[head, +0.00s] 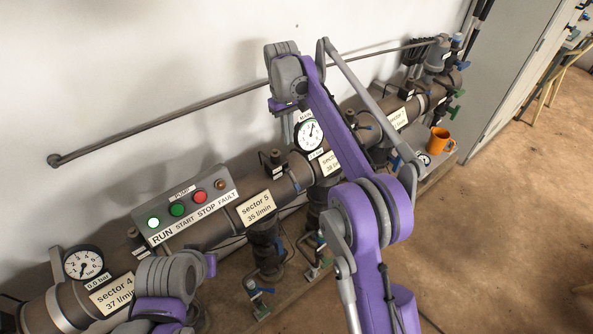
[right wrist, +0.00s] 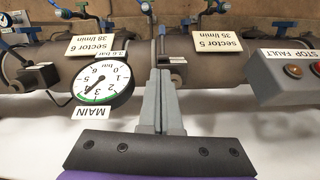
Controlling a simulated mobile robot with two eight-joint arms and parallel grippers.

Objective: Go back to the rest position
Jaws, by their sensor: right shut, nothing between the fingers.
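My right gripper (right wrist: 161,85) is shut and empty in the right wrist view, its two grey fingers together. It is in front of the pipe, between the main gauge (right wrist: 103,82) and the sector 5 label (right wrist: 216,42). In the head view my right arm reaches up across the manifold, and its wrist hides the fingers. Part of my left arm shows at the bottom left of the head view, but its fingers do not show.
The manifold pipe (head: 213,232) runs diagonally along the wall. A pump panel (head: 185,206) has a lit RUN lamp. A sector 4 gauge (head: 84,264) stands at left. An orange mug (head: 438,140) and a grey cabinet (head: 513,75) are at right. The floor at right is open.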

